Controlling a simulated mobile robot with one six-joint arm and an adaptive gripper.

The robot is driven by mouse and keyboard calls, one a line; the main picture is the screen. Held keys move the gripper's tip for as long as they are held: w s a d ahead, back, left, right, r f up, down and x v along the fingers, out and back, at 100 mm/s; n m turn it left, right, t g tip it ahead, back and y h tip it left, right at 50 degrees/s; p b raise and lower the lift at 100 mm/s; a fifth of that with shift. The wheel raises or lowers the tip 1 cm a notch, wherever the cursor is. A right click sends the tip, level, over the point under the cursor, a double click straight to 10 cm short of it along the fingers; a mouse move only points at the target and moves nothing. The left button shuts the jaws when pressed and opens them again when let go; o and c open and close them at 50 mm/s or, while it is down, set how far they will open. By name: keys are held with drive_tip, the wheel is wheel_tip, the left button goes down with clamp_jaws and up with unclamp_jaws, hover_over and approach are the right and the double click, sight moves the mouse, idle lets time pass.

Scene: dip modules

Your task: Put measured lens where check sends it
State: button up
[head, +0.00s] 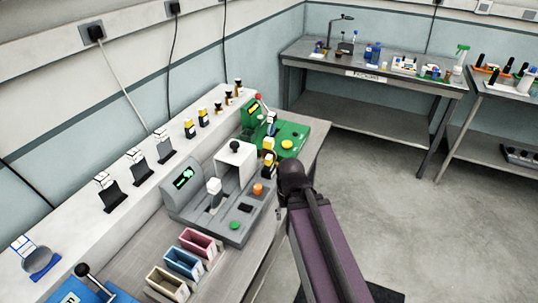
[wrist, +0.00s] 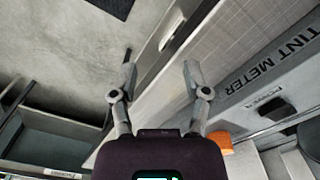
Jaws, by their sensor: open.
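The grey tint meter (head: 243,233) stands on the bench with a lit green display (head: 183,177), too small to read. A white-topped piece with a dark lower part (head: 214,188) stands upright on it; it looks like a tagged lens, but I cannot be sure. A white hood with a black knob (head: 237,158) is behind it. Pink (head: 198,243), blue (head: 182,263) and beige (head: 167,284) open bins sit in front. My gripper (wrist: 160,72) is open and empty, over the bench edge beside the meter. In the head view its fingers are not clear.
A green device (head: 289,137) is beyond the meter. An orange knob (wrist: 220,140) lies close to my gripper. A cluttered table (head: 375,77) stands behind; the floor between is clear.

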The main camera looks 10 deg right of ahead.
drive_tip(key=shift+o, duration=1.2)
drive_tip(key=shift+r, duration=0.1)
drive_tip(key=w+r+p, duration=0.3)
drive_tip(key=r+p, duration=0.6)
drive_tip(key=w+r+p, duration=0.3)
drive_tip(key=r+p, duration=0.6)
drive_tip(key=w+r+m+p, duration=0.1)
drive_tip(key=w+m, duration=0.6)
drive_tip(key=w, duration=1.6)
drive_tip(key=shift+w+r+p, duration=0.2)
drive_tip(key=shift+r+p, duration=0.1)
drive_tip(key=shift+p, duration=0.05)
drive_tip(key=shift+f, duration=0.15)
